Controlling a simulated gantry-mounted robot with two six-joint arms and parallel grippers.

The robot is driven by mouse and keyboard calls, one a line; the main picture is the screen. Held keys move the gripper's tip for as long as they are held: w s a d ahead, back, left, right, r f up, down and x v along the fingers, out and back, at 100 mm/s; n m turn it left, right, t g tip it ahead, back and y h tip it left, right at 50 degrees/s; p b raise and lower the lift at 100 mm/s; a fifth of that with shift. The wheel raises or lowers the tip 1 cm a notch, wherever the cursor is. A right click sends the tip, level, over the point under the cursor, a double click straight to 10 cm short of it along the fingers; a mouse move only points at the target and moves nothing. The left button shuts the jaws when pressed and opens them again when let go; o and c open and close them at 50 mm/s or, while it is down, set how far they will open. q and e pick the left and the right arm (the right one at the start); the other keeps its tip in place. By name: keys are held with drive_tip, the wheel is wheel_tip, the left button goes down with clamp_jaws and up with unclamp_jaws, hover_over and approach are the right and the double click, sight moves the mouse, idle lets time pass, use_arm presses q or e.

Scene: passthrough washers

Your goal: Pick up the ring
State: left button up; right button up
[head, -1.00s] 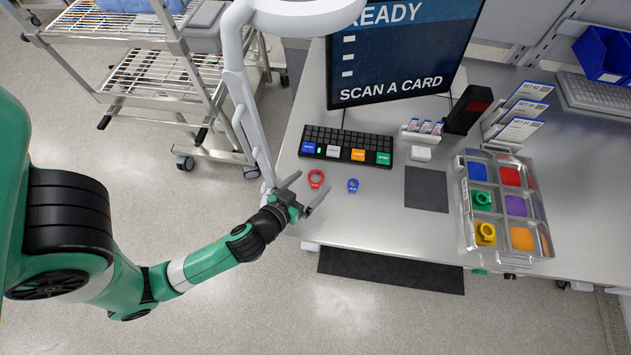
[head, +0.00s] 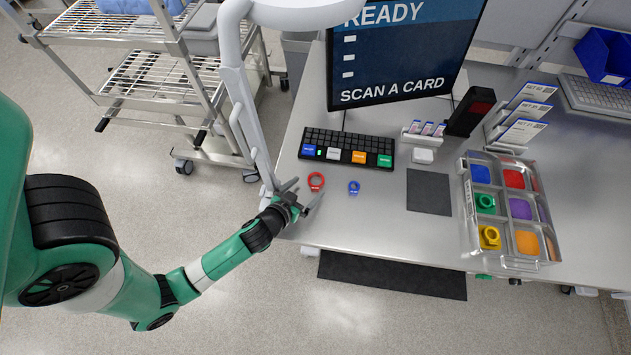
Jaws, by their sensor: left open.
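A red ring (head: 316,189) lies on the grey table near its left front edge. A smaller blue ring (head: 354,191) lies a little to its right. My left gripper (head: 303,194) is open, with its fingers just left of and in front of the red ring. It looks empty, and I cannot tell its exact height above the table. My right gripper is not in view.
A keyboard with coloured keys (head: 348,136) lies behind the rings, below a monitor (head: 400,50). A dark mat (head: 429,191) and a compartment tray (head: 470,215) with coloured parts are to the right. A pale curved stand (head: 255,140) rises beside my left gripper.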

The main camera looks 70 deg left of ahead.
sight(319, 175)
use_arm(q)
drive_tip(key=x, duration=0.4)
drive_tip(key=shift+w+r, duration=0.2)
drive_tip(key=shift+w, duration=0.05)
drive_tip(key=c, duration=1.4)
drive_tip(key=shift+r, duration=0.1)
drive_tip(key=shift+r, duration=0.3)
wheel_tip(319, 175, up, 3)
drive_tip(key=shift+f+p, duration=0.25)
drive_tip(key=shift+p, duration=0.35)
drive_tip(key=s+d+r+p, duration=0.1)
drive_tip(key=d+r+p, duration=0.8)
drive_tip(key=d+p, duration=0.5)
drive_tip(key=p, duration=0.3)
drive_tip(key=shift+s+r, duration=0.25)
drive_tip(key=shift+r, duration=0.15)
